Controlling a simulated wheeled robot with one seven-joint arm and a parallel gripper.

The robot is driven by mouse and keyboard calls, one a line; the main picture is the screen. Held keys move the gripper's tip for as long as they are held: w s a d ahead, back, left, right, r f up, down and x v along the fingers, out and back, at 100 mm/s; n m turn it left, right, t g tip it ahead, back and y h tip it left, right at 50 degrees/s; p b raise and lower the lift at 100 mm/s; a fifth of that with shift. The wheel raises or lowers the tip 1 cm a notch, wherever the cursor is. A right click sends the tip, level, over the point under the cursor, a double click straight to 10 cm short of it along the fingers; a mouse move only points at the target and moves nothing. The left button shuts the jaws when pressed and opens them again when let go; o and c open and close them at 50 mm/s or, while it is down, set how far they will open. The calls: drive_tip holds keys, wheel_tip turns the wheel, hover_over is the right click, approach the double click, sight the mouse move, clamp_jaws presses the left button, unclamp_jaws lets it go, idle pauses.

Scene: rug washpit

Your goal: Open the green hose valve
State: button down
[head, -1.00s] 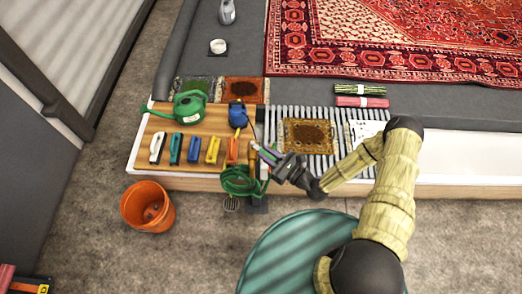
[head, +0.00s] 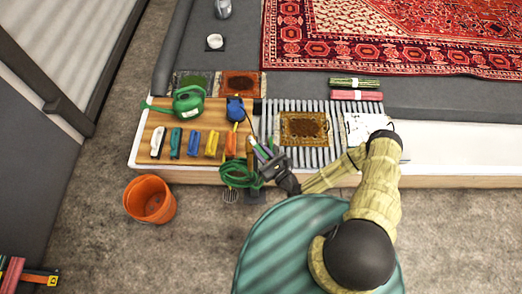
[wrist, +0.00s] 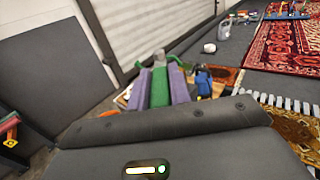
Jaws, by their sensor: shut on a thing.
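My gripper (head: 262,154) is at the front edge of the wooden bench, just above the coiled green hose (head: 238,175). In the wrist view its two purple fingers (wrist: 160,88) are shut on a green upright piece, the green hose valve (wrist: 160,86), which sits between them. In the head view the fingers and wrist largely hide the valve, so I cannot tell how far its handle is turned. The hose hangs in loops over the bench front, beside and below the fingers.
Several brushes (head: 193,144), a green watering can (head: 188,103) and a blue item (head: 236,108) stand on the bench (head: 146,150) left of my gripper. A striped rack with a small rug (head: 305,128) is to the right. An orange bucket (head: 150,200) stands on the floor.

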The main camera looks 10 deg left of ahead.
sight(262, 151)
drive_tip(key=c, duration=1.3)
unclamp_jaws()
drive_tip(key=shift+d, duration=0.15)
wheel_tip(262, 151, up, 10)
drive_tip(key=shift+w+f, duration=0.1)
drive_tip(key=shift+w, duration=0.05)
